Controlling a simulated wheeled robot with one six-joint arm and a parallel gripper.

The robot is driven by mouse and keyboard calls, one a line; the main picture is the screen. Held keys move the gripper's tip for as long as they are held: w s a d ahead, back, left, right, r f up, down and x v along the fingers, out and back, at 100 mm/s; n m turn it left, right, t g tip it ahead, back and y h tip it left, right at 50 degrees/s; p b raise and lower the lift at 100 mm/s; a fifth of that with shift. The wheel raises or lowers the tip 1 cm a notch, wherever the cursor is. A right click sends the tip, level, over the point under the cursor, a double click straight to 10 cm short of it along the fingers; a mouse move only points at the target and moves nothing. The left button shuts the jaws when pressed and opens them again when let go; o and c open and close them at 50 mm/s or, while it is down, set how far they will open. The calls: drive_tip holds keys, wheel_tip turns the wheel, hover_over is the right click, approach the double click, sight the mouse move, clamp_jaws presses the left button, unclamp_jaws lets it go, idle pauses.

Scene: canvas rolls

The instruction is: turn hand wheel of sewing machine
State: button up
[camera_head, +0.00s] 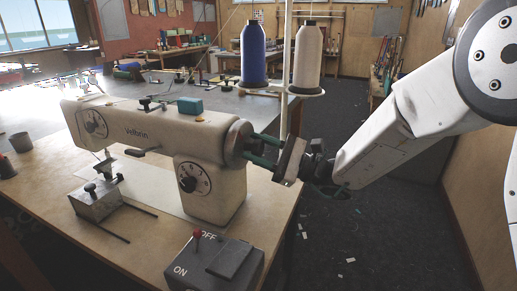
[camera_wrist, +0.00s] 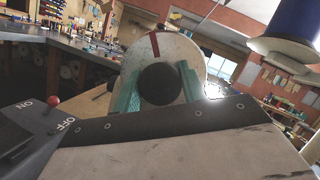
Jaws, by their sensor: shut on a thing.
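The sewing machine (camera_head: 150,135) is cream-white with "velbrin" on its arm and stands on a wooden table. Its hand wheel (camera_head: 236,140) is at the right end of the machine. My gripper (camera_head: 264,150) reaches in from the right with two green fingers at the wheel. In the wrist view the pale hand wheel (camera_wrist: 186,50) has a dark red mark near the top and a dark round hub (camera_wrist: 160,84) at its middle. The green fingers of my gripper (camera_wrist: 156,88) stand on both sides of the hub and are shut on it. The finger tips are partly hidden.
A dark control box (camera_head: 213,262) with ON, OFF and a red-topped lever stands at the table's front. A blue thread cone (camera_head: 255,55) and a white one (camera_head: 307,55) stand behind my gripper. The floor (camera_head: 385,240) to the right is mostly clear.

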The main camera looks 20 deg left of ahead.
drive_tip(key=shift+m, duration=0.4)
drive_tip(key=o, duration=1)
drive_tip(key=shift+c, duration=0.2)
drive_tip(key=s+v, duration=0.1)
drive_tip(key=v, duration=0.6)
drive_tip(key=shift+w+d+f, duration=0.15)
drive_tip(key=shift+w+d, duration=0.2)
drive_tip(key=shift+w, duration=0.15)
